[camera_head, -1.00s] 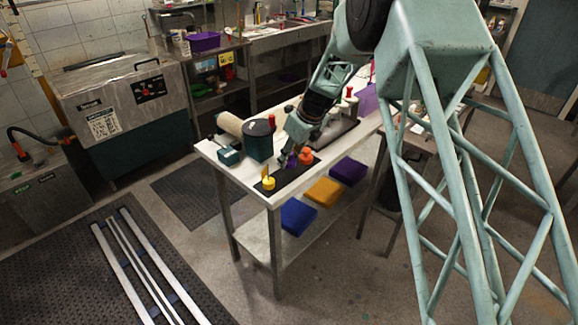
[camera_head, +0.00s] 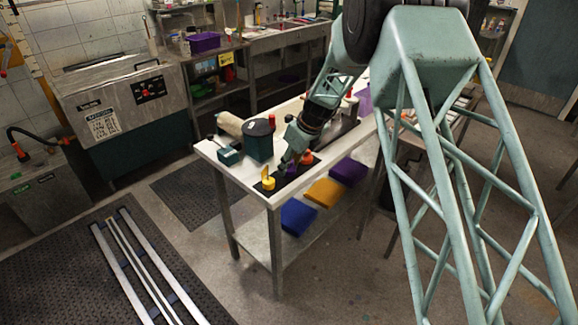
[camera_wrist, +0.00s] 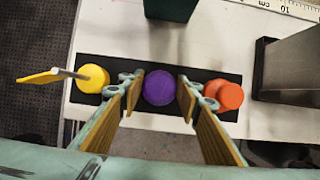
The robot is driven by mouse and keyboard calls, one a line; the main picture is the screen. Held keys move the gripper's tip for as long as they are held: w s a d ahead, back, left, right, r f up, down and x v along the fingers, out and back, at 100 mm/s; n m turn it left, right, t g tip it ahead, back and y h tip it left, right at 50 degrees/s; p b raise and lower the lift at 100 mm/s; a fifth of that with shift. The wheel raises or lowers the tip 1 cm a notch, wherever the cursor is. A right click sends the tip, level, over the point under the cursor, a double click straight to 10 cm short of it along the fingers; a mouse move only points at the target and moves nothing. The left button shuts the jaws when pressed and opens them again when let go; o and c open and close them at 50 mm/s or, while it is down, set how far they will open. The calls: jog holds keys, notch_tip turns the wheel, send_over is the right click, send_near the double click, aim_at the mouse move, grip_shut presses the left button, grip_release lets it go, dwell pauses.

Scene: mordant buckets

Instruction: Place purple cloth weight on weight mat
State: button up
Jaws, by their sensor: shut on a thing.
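The purple cloth weight (camera_wrist: 160,88) is round in the wrist view, between the two fingers of my gripper (camera_wrist: 157,92). My gripper is shut on it. The black weight mat (camera_wrist: 122,70) lies on the white table, and the purple weight is over its middle, between a yellow weight (camera_wrist: 92,79) on the left and an orange-red weight (camera_wrist: 228,95) on the right. I cannot tell whether the purple weight touches the mat. In the head view my gripper (camera_head: 288,163) is low over the mat (camera_head: 268,189), and the purple weight (camera_head: 291,170) is partly hidden.
A yellow tag on a pin (camera_wrist: 48,75) sticks out from the yellow weight. A dark green box (camera_head: 259,140) stands behind the mat. A grey metal block (camera_wrist: 288,70) stands right of the mat in the wrist view. Folded blue (camera_head: 298,217), orange and purple cloths lie on the lower shelf.

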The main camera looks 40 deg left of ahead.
jog(key=o, duration=1.1)
jog(key=shift+r, duration=0.15)
jog(key=shift+p+v, duration=0.55)
jog(key=shift+v, duration=5.45)
